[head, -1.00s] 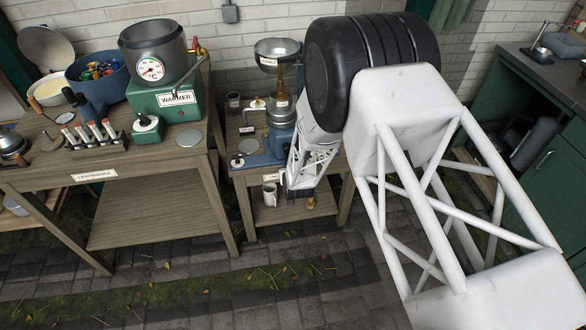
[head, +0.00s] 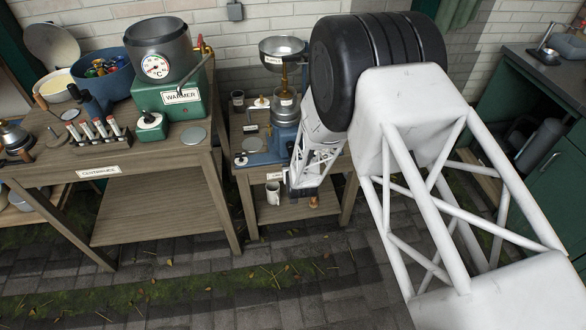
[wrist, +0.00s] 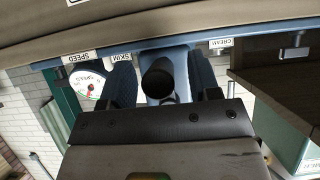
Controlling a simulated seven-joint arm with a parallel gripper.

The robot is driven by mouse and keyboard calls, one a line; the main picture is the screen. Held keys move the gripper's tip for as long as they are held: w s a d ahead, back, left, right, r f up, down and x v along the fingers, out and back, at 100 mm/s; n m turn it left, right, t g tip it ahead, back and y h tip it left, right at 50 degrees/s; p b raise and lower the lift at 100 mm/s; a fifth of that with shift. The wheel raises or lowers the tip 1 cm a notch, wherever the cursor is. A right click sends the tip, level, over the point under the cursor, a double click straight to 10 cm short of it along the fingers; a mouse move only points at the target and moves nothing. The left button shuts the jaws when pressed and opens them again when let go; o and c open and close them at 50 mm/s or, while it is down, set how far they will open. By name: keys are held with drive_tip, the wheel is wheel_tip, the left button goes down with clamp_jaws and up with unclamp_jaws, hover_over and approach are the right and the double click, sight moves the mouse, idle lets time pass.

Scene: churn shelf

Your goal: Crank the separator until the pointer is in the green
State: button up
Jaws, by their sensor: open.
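The separator stands on the small middle table in the head view, with a blue body (head: 284,112) and a metal bowl (head: 281,47) on top. My gripper (head: 303,190) hangs in front of its lower right side. In the wrist view my gripper (wrist: 162,88) is open, with one finger on each side of a dark round knob (wrist: 157,78), seen end-on; contact cannot be told. A small brown knob (head: 314,202) shows just below my gripper in the head view. The speed dial (wrist: 88,83) is partly hidden behind the left finger; its pointer is too small to read.
A mug (head: 273,192) stands on the lower shelf left of my gripper. The bigger table (head: 150,168) at left holds a green warmer (head: 170,100) and a tube rack (head: 96,133). A dark green cabinet (head: 545,170) stands at right. The floor in front is open.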

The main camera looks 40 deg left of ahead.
drive_tip(key=shift+s+d, duration=0.1)
drive_tip(key=v, duration=0.7)
drive_tip(key=shift+s+d+r, duration=0.2)
idle(0.7)
idle(0.5)
